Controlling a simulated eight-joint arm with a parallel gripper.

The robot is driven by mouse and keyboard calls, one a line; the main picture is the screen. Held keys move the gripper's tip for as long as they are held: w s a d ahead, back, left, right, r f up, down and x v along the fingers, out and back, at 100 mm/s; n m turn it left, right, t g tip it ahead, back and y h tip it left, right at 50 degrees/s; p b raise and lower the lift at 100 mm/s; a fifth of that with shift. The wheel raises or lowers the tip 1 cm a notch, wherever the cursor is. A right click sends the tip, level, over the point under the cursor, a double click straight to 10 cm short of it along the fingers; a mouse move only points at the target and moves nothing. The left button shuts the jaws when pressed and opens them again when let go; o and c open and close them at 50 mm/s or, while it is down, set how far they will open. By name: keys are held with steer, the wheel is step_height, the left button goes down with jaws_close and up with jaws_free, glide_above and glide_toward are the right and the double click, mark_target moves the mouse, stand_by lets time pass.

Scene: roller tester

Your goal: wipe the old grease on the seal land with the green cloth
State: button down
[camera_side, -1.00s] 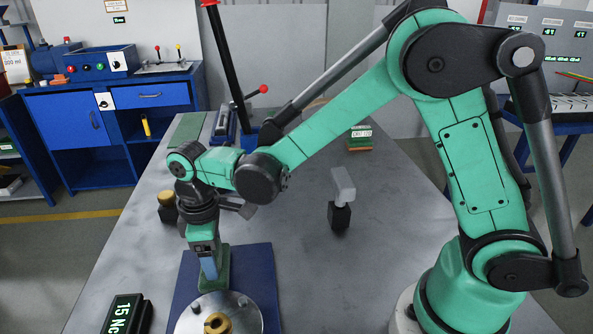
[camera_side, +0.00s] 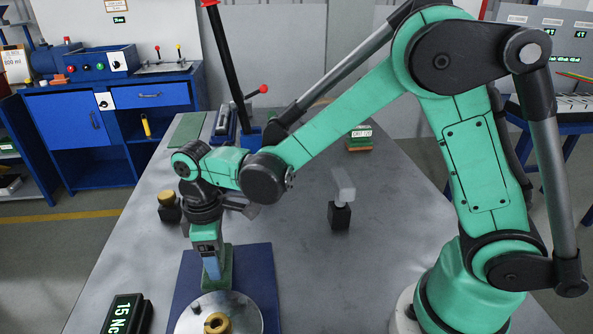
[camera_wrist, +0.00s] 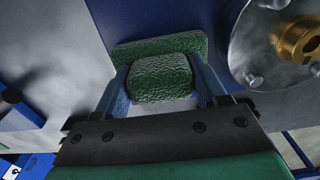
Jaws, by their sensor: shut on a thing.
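My gripper (camera_side: 212,271) points down just behind the round metal plate (camera_side: 241,309). In the wrist view, the two blue fingers of my gripper (camera_wrist: 160,82) are closed on the sides of the green cloth (camera_wrist: 162,84), a textured, padded bundle. More green textured material (camera_wrist: 190,44) lies just beyond it; I cannot tell whether it is part of the same cloth. In the side view the green cloth (camera_side: 229,267) is low over the blue mat, beside the plate; contact is unclear. The plate has studs and a brass ring (camera_side: 217,323) at its middle. I cannot make out old grease or a distinct seal land.
The blue mat (camera_side: 261,263) lies on the grey table (camera_side: 310,285). A black display block (camera_side: 126,313) stands at front left. A brass-topped piece (camera_side: 167,204) stands behind my wrist, and a grey-topped black block (camera_side: 341,212) stands right of the mat. Table between is clear.

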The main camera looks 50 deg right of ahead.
steer(key=shift+s+d, duration=0.3)
steer(key=shift+d, duration=0.05)
steer(key=shift+w+a+f, duration=0.1)
steer(key=shift+w+a, duration=0.5)
steer(key=shift+a, duration=0.05)
steer(key=shift+w+a, duration=0.55)
steer(key=shift+a, duration=0.05)
steer(key=shift+s+d+r, duration=0.2)
steer(key=shift+s+d, duration=0.4)
steer(key=shift+d, duration=0.05)
steer(key=shift+s+d+f, duration=0.15)
steer(key=shift+s+d, duration=0.45)
steer(key=shift+r, duration=3)
